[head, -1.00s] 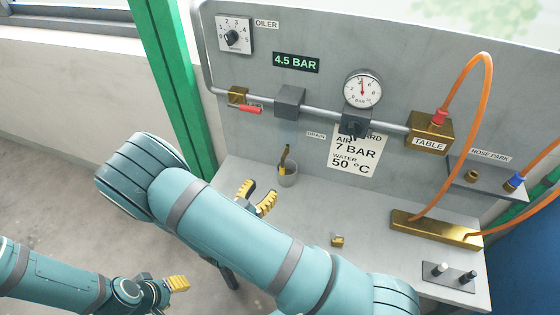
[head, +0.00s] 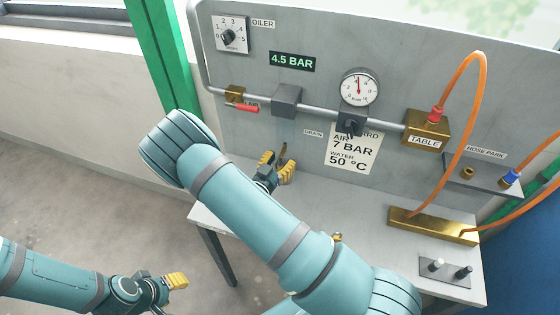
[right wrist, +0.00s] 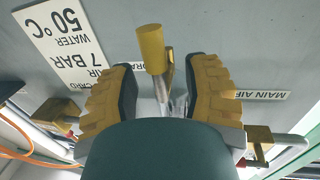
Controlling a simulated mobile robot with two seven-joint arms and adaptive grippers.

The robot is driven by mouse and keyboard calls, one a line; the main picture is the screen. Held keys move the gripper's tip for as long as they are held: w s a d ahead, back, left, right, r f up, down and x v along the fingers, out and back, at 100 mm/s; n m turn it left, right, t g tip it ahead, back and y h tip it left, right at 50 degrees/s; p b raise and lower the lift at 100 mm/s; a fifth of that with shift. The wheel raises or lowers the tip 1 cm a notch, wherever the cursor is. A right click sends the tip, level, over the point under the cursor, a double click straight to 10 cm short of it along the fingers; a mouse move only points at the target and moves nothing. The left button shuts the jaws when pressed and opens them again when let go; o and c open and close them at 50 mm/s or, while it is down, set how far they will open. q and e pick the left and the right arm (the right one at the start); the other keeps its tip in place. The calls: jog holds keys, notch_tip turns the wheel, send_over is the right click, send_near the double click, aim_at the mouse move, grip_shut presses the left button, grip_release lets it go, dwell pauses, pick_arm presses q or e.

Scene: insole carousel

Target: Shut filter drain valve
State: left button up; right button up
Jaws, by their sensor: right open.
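The filter drain valve shows as a small brass piece (head: 284,152) below the grey filter block (head: 287,100), near the DRAIN label (head: 313,132). My right gripper (head: 276,166) is open, its yellow fingers around or just beside this piece; contact cannot be told. In the right wrist view, a brass cylinder (right wrist: 151,48) and a thin metal stem stand between the two open fingers (right wrist: 165,95), with gaps visible on both sides. The cup under the drain is hidden behind my right gripper. My left gripper (head: 176,282) is low at the left, away from the panel; its opening is unclear.
On the pipe are a brass valve with a red lever (head: 245,107), a pressure gauge (head: 359,87) and a brass TABLE block (head: 425,130). An orange hose (head: 455,130) loops at the right. A green post (head: 163,60) stands left of the panel. The bench (head: 320,195) has free room.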

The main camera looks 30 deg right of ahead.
grip_shut()
jog(key=shift+n, duration=0.6)
jog(key=n, duration=0.1)
jog(key=n+b, duration=0.1)
jog(key=shift+s+d+f+n+t, duration=0.1)
jog(key=shift+s+d+n+t, duration=0.1)
jog(key=shift+n+t, duration=0.15)
jog(key=shift+s+d+r+n+t+b, duration=0.1)
jog(key=shift+r+n+t+b, duration=0.4)
jog(key=shift+n, duration=2.2)
jog(key=shift+s+d+r+n+t+b, duration=0.15)
jog(key=shift+n+t, duration=0.6)
jog(key=shift+n, duration=1.9)
jog(key=shift+s+d+r+n+t+b, duration=0.15)
jog(key=shift+n+t+b, duration=0.35)
jog(key=shift+n, duration=2.2)
jog(key=shift+w+a+r+n, duration=0.1)
jog(key=shift+w+n, duration=0.05)
jog(key=shift+n, duration=0.15)
